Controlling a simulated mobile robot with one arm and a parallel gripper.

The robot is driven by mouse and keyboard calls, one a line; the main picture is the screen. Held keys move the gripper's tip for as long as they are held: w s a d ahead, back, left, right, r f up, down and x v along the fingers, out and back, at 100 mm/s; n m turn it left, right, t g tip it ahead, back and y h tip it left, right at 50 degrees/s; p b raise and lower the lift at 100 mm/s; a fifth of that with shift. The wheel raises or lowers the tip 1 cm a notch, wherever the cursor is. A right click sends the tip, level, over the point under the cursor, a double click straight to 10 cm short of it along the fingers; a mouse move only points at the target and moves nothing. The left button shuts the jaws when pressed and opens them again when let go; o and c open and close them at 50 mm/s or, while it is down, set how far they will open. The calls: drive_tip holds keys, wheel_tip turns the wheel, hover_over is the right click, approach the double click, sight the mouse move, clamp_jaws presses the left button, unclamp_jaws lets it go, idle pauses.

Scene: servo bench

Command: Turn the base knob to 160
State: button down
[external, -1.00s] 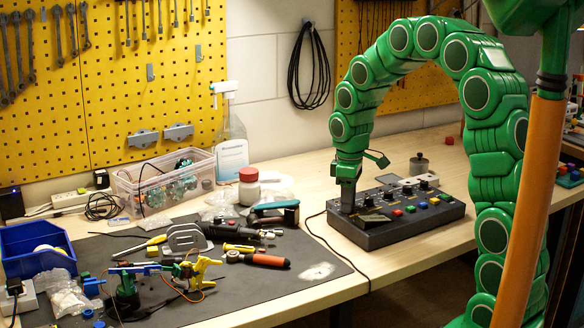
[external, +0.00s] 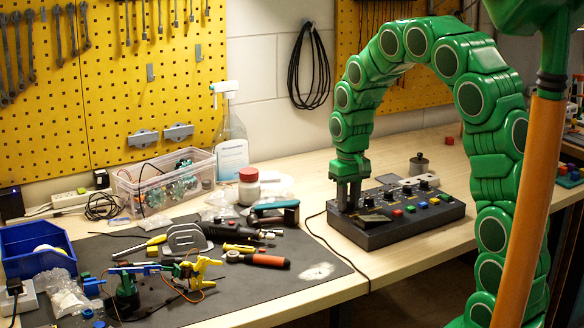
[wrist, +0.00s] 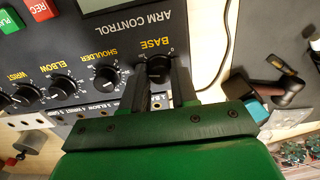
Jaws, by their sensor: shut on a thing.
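The dark grey control box (external: 415,221) stands on the wooden bench in the external view. In the wrist view its black panel (wrist: 112,42) reads ARM CONTROL, upside down. The black base knob (wrist: 158,72) sits under the yellow BASE label, between the two dark fingers of my gripper (wrist: 160,76). My gripper (external: 348,203) points down at the left end of the box and is shut on the knob. A few scale marks show by the knob, but its pointer setting is too small to read.
The shoulder knob (wrist: 103,78), elbow knob (wrist: 60,86) and wrist knob (wrist: 25,95) are in a row beside the base knob. Red and green buttons and a screen (wrist: 100,4) are on the panel. Tools lie on the dark mat (external: 225,285) left of the box.

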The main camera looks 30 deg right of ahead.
drive_tip(key=shift+m, duration=0.3)
drive_tip(key=c, duration=0.9)
unclamp_jaws()
drive_tip(key=shift+o, duration=0.2)
drive_tip(key=shift+r, duration=0.15)
wheel_tip(320, 180, up, 7)
drive_tip(key=shift+f, duration=0.1)
drive_tip(key=shift+r, duration=0.4)
